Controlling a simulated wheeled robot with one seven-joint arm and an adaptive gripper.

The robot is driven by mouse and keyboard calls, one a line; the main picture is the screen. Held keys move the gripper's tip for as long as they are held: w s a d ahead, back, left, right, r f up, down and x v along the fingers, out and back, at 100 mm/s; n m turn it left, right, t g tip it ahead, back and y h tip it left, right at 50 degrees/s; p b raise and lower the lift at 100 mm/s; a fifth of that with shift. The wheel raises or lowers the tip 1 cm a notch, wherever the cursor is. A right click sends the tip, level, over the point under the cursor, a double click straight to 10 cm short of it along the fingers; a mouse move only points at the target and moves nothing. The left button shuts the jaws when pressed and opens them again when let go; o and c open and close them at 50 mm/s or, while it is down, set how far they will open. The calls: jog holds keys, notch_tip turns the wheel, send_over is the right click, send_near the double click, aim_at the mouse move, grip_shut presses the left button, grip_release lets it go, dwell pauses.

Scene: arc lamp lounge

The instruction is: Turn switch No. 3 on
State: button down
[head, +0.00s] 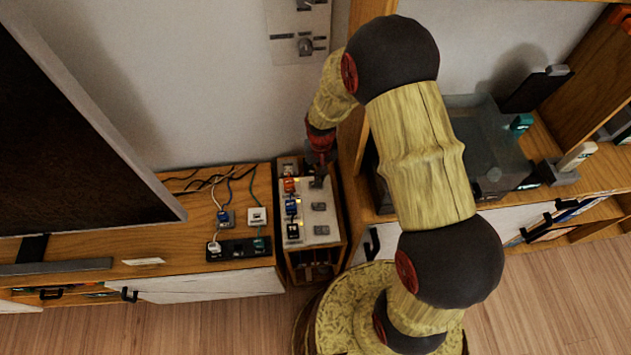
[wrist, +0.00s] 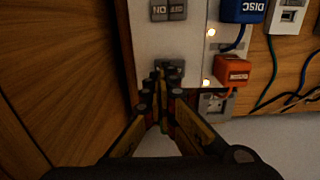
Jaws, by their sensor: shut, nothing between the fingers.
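A pale panel (head: 307,240) bears a column of grey rocker switches, with plugs along its left side in the head view. No switch numbers are readable, so I cannot tell which is No. 3. My gripper (wrist: 160,80) is shut and empty, its tips at the grey switch (wrist: 172,66) beside the orange plug (wrist: 232,70). The tips partly hide this switch; I cannot tell whether they touch it or how it is set. In the head view my gripper (head: 318,166) is over the panel's far end.
A blue plug marked DISC (wrist: 243,10) is beside the orange one. Small lamps (wrist: 206,83) glow near the plugs. A wooden wall (wrist: 60,70) stands close beside the panel. A black power strip (head: 238,250) with cables lies on the cabinet to the left.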

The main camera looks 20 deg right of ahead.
jog(key=shift+r+p, duration=1.5)
jog(key=shift+r, duration=0.6)
jog(key=s+g, duration=0.2)
jog(key=s, duration=0.4)
jog(key=s+r+t, duration=0.2)
jog(key=s+r, duration=0.3)
jog(key=r, duration=0.7)
jog(key=s+r+n+t, duration=0.1)
jog(key=s+r+t, duration=0.2)
jog(key=r, duration=0.9)
jog(key=s+r+n+t, duration=0.1)
jog(key=s+r+t, duration=0.1)
jog(key=s+r, duration=0.5)
notch_tip(320, 180, up, 6)
jog(key=shift+s+r+t, duration=0.1)
jog(key=shift+s+t, duration=0.1)
jog(key=shift+t, duration=0.1)
jog(key=shift+d, duration=0.1)
